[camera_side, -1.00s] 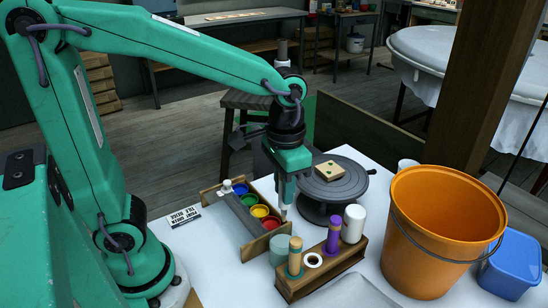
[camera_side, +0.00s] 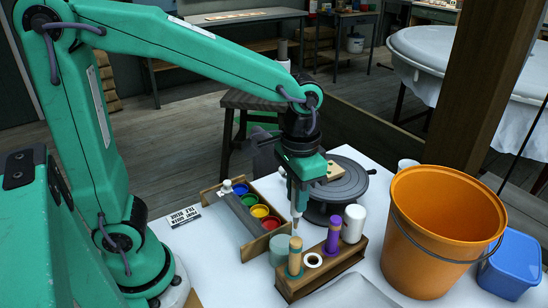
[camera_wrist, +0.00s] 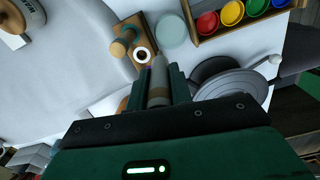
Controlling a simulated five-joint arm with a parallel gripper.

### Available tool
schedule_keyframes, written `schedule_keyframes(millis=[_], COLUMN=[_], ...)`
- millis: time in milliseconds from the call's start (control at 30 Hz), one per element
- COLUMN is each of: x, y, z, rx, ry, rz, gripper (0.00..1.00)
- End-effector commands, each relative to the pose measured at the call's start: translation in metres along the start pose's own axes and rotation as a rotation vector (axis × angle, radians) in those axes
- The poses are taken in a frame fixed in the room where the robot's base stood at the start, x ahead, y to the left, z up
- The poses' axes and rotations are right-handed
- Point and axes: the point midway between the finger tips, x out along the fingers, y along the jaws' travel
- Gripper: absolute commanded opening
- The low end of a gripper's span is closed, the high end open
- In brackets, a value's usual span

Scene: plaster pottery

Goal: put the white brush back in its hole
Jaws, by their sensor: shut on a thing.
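A wooden rack (camera_side: 305,283) stands on the white table. It holds a tan brush with a teal band (camera_side: 295,257) and a purple brush (camera_side: 333,236). Between them is an empty hole with a white ring (camera_side: 313,260), also visible in the wrist view (camera_wrist: 142,55). My gripper (camera_side: 297,200) is shut on the white brush (camera_wrist: 158,82), which looks greyish, with a brownish band. The brush (camera_side: 297,218) hangs roughly upright, its lower end apart from the ring and appearing above and behind the tan brush. Its upper part is hidden by the jaws.
A white cylinder (camera_side: 354,223) stands at the rack's right end. A grey-green jar (camera_side: 280,250) and a tray of paint pots (camera_side: 227,192) are to the left. A dark turntable (camera_side: 350,188) is behind, and an orange bucket (camera_side: 418,258) is at right.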

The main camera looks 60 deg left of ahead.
Motion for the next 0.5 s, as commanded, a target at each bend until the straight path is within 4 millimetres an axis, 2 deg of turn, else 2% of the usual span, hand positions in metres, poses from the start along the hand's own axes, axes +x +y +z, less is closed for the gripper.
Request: schedule_keyframes(millis=[100,300,500], x=[0.004,0.009,0.010], y=[0.020,0.044,0.048], z=[-0.009,-0.019,-0.021], rx=[0.006,0.003,0.000], ry=[-0.002,0.000,0.001], rz=[0.000,0.000,0.000], gripper=[0.00,0.00,0.00])
